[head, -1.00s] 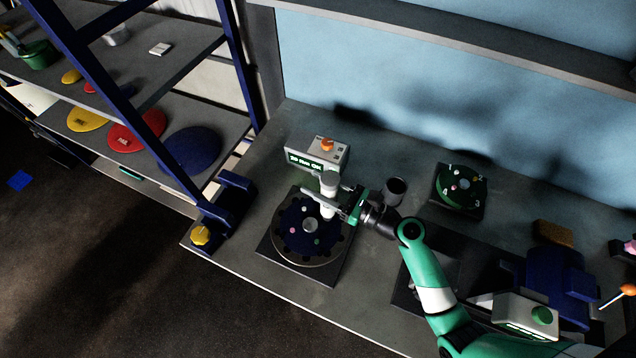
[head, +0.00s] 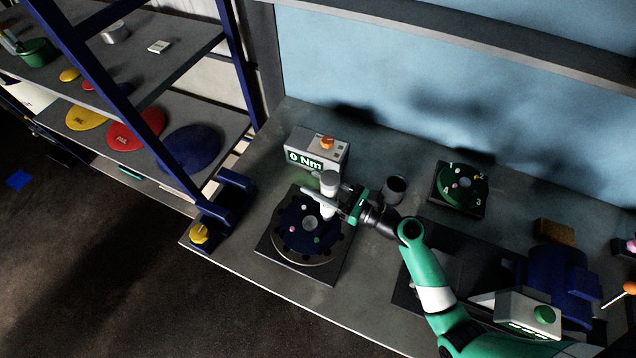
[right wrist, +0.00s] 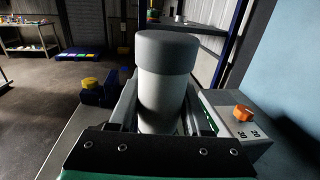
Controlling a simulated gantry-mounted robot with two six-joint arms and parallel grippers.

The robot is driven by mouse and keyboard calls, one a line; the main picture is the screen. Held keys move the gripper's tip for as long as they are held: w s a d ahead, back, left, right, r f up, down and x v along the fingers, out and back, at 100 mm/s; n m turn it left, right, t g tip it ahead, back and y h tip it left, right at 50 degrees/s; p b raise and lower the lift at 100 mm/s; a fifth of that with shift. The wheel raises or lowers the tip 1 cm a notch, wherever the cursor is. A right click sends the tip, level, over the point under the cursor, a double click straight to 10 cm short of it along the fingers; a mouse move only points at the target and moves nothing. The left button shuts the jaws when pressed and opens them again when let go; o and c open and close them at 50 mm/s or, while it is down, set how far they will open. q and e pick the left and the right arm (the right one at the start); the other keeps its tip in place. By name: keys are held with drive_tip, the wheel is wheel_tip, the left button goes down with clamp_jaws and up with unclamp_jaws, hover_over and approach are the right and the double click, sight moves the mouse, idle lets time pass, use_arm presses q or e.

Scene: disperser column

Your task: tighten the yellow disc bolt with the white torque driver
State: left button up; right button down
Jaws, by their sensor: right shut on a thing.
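The white torque driver (head: 328,198) stands roughly upright over the upper right part of the dark blue disc (head: 290,238). My right gripper (head: 330,194) is shut around the driver's body. In the right wrist view the driver (right wrist: 165,95) has a grey cap and sits between the fingers. White, pink and green bolts show on the disc. I see no yellow bolt there; the driver and gripper cover part of the disc. Whether the driver's tip touches a bolt is hidden. The torque display box (head: 318,150) behind reads "0 Nm". My left gripper is not in view.
A dark cup (head: 394,189) stands right of the gripper. A green disc (head: 462,186) on a dark plate lies farther right. A blue bracket with a yellow knob (head: 199,234) is at the bench's left edge. A shelf with coloured discs stands left.

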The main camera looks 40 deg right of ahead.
sight(322, 176)
drive_tip(key=shift+f+p, duration=0.35)
drive_tip(key=shift+p, duration=0.15)
idle(1.3)
drive_tip(key=shift+r+p, duration=2.65)
drive_tip(key=shift+p, duration=0.05)
